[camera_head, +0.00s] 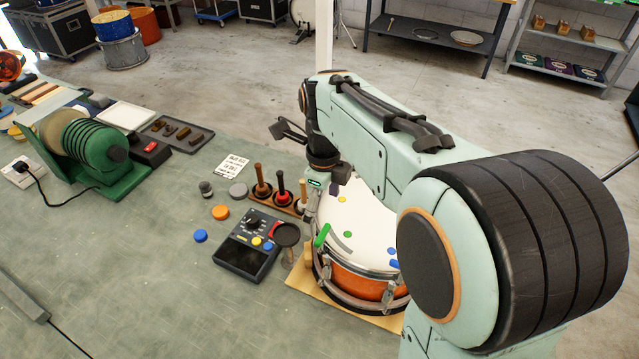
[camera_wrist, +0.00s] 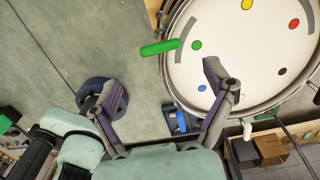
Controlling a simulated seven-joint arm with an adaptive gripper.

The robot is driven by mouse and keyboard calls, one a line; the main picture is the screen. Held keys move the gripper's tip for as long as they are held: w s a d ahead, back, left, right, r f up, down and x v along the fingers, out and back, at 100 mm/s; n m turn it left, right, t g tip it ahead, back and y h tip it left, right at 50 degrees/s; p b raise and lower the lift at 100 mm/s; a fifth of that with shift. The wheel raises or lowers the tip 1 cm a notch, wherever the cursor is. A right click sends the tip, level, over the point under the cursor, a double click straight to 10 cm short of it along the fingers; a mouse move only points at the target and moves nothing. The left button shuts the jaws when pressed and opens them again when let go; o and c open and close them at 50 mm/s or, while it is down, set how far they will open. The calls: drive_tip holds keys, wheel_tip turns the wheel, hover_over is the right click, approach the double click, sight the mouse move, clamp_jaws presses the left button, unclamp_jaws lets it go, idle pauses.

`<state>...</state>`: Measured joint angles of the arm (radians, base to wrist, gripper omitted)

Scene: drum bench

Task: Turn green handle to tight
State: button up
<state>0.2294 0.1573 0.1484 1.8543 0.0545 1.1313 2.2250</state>
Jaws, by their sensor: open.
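The green handle (camera_head: 322,236) stands at the left rim of the snare drum (camera_head: 365,288). In the wrist view the green handle (camera_wrist: 158,47) reaches outward from the rim, roughly in line with a green dot (camera_wrist: 196,45) on the white drumhead (camera_wrist: 240,60). A grey arc (camera_wrist: 186,32) is printed near that dot. My gripper (camera_wrist: 155,90) is open and empty, with its fingers wide apart. In the picture, the green handle shows beyond and between the fingers, with no visible contact. In the head view my arm covers part of the drum, and the fingers are hard to make out.
A black control box (camera_head: 248,245) sits left of the drum. Tools with red and dark bases (camera_head: 281,188) stand behind it. A green machine (camera_head: 85,150) is at the left.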

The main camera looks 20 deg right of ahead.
sight(322, 233)
wheel_tip(322, 233, up, 5)
drive_tip(key=shift+f, duration=0.1)
idle(0.4)
drive_tip(key=s+a+r+n+t, duration=0.15)
drive_tip(key=s+a+n, duration=0.3)
drive_tip(key=s, duration=0.55)
drive_tip(key=s+f+n+g, duration=0.1)
drive_tip(key=s+f+n, duration=0.3)
drive_tip(key=n, duration=0.7)
drive_tip(key=s+f+n, duration=0.4)
drive_tip(key=s+n, duration=0.2)
drive_tip(key=n, duration=0.6)
drive_tip(key=shift+s+a+g+y, duration=0.2)
drive_tip(key=shift+a+g+y, duration=0.1)
drive_tip(key=shift+g+y, duration=0.1)
drive_tip(key=shift+n, duration=0.25)
